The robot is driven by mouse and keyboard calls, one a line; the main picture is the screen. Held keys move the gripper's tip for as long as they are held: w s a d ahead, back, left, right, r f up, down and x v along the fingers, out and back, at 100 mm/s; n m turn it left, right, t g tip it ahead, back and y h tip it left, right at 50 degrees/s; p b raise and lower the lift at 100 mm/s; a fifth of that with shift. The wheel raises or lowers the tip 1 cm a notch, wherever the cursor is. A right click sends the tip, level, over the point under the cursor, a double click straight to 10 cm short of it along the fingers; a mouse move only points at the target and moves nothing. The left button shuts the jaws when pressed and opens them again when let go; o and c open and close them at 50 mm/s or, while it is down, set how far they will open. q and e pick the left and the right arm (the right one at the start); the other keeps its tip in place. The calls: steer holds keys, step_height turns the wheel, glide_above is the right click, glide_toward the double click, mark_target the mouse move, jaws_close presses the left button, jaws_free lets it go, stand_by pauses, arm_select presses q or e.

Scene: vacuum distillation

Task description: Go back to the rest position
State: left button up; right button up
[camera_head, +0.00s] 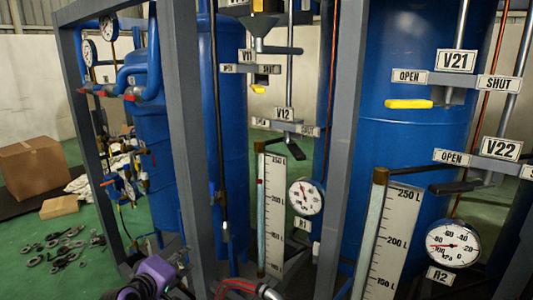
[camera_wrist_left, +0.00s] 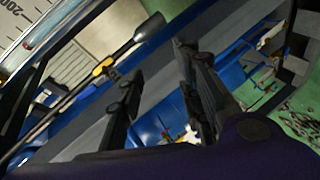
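My left gripper (camera_head: 158,275) shows as a purple and dark shape at the bottom left of the head view, low by the frame's grey posts. In the left wrist view its two dark fingers (camera_wrist_left: 158,75) stand apart with a gap and nothing between them. A grey beam and blue parts show behind the fingers; whether the fingers touch them is hard to tell. My right gripper is not in view.
A grey frame post (camera_head: 190,130) stands near my left arm, with blue tanks (camera_head: 415,150) behind. Valve V21's yellow handle (camera_head: 408,104) and V22's black handle (camera_head: 455,187) jut out on the right. A cardboard box (camera_head: 32,167) and several loose dark parts (camera_head: 65,247) lie at left.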

arm_select(q)
steer(key=s+d+f+m+g+y, duration=0.1)
steer(key=s+f+m, duration=0.2)
steer(key=s+f, duration=0.5)
steer(key=s+d+f+m+g+y+p, duration=0.1)
steer(key=s+f+m, duration=0.3)
steer(key=s, duration=2)
steer(key=s+d+f+m+g+y, duration=0.1)
steer(key=s+d+f+m+g, duration=0.2)
steer(key=s+f, duration=0.8)
steer(key=s, duration=0.5)
steer(key=shift+s+d+f+m+y+p, duration=0.2)
steer(key=shift+s+f+m+y+p, duration=0.1)
steer(key=shift+s+f, duration=0.1)
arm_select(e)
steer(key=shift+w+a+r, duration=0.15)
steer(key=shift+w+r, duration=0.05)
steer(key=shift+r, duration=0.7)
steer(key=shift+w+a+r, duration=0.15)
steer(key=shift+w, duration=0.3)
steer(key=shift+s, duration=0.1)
